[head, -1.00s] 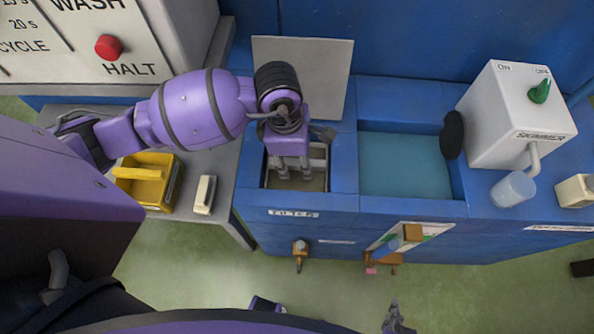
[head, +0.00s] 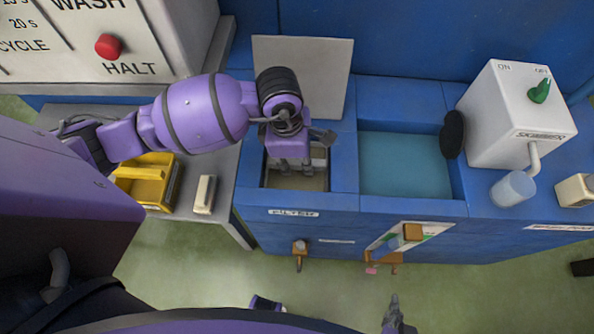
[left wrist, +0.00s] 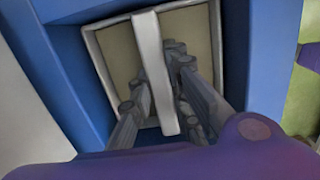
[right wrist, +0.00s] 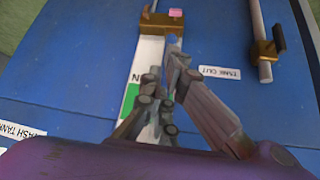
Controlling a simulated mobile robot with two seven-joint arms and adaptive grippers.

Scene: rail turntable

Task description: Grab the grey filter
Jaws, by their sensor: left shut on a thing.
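The grey filter (head: 312,182) is a square framed panel with a raised bar across its middle. It sits in the left well of the blue unit, behind the FILTER label. In the left wrist view its pale bar (left wrist: 150,50) runs between the fingers of my left gripper (left wrist: 157,78). My left gripper (head: 291,163) is shut on this bar, and partly hides the filter in the head view. My right gripper (head: 394,312) is low in front of the unit. In the right wrist view its fingers (right wrist: 164,72) are close together and hold nothing visible.
The well's blue walls (head: 344,165) surround the filter closely. A grey panel (head: 318,70) stands behind. A water-filled tank (head: 405,165) lies to the right, with a white skimmer box (head: 510,120) beyond. A yellow tray (head: 146,188) and a pale block (head: 204,194) rest on the left bench.

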